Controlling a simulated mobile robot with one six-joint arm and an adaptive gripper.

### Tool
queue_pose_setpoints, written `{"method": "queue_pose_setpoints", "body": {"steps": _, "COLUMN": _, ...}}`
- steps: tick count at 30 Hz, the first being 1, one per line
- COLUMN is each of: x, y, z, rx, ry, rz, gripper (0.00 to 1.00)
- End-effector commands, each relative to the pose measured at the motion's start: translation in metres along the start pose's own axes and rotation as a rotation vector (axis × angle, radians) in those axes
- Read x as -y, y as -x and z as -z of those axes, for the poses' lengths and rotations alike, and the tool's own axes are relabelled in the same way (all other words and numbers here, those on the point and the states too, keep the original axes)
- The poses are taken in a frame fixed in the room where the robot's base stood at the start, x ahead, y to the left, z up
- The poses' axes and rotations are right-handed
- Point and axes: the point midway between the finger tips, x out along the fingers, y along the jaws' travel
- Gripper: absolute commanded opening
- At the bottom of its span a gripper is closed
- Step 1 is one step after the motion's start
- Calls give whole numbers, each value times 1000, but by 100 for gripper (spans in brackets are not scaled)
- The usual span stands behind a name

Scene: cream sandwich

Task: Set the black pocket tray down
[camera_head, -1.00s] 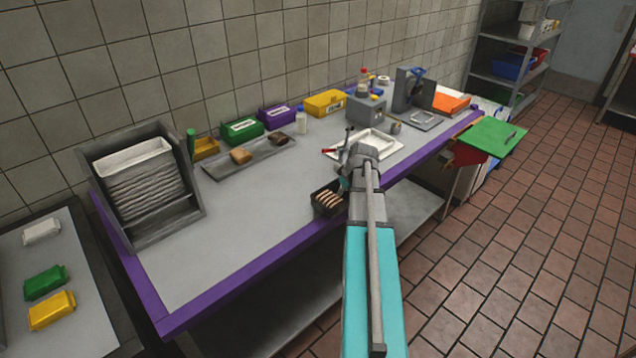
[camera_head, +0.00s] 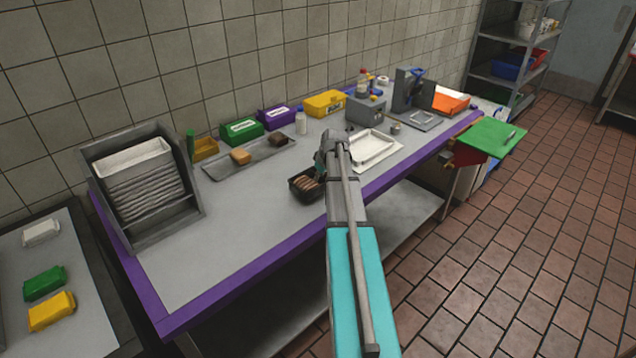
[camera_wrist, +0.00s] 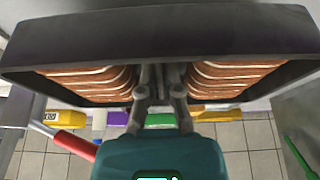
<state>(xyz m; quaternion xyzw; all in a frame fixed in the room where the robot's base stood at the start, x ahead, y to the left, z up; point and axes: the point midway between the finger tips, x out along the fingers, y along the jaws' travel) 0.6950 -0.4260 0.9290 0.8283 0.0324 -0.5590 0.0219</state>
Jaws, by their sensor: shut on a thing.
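The black pocket tray (camera_head: 297,195) is at the purple-edged counter's front middle in the head view. It holds brown-and-cream sandwich slices (camera_head: 308,182). In the wrist view the tray (camera_wrist: 160,28) spans the top of the picture, with striped sandwich stacks (camera_wrist: 85,82) on both sides of my fingers. My gripper (camera_wrist: 160,85) is shut on the tray, its fingers at the middle between the stacks. In the head view my gripper (camera_head: 321,172) is at the tray's right side. I cannot tell whether the tray's underside touches the counter.
The counter (camera_head: 235,225) is bare left of the tray. A grey tray with two brown pieces (camera_head: 215,172) lies behind it. A white tray (camera_head: 372,150) lies to the right. A slotted rack (camera_head: 150,222) stands at the left end.

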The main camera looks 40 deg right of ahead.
Motion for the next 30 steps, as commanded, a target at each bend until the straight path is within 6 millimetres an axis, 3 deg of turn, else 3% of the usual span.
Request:
{"method": "queue_pose_setpoints", "body": {"steps": 8, "x": -1, "y": -5, "z": 14, "rx": 0, "ry": 1, "rz": 0, "gripper": 0}}
{"method": "queue_pose_setpoints", "body": {"steps": 18, "x": 0, "y": -33, "z": 1, "rx": 0, "ry": 0, "rz": 0, "gripper": 0}}
{"method": "queue_pose_setpoints", "body": {"steps": 30, "x": 1, "y": -37, "z": -1, "rx": 0, "ry": 1, "rz": 1, "gripper": 0}}
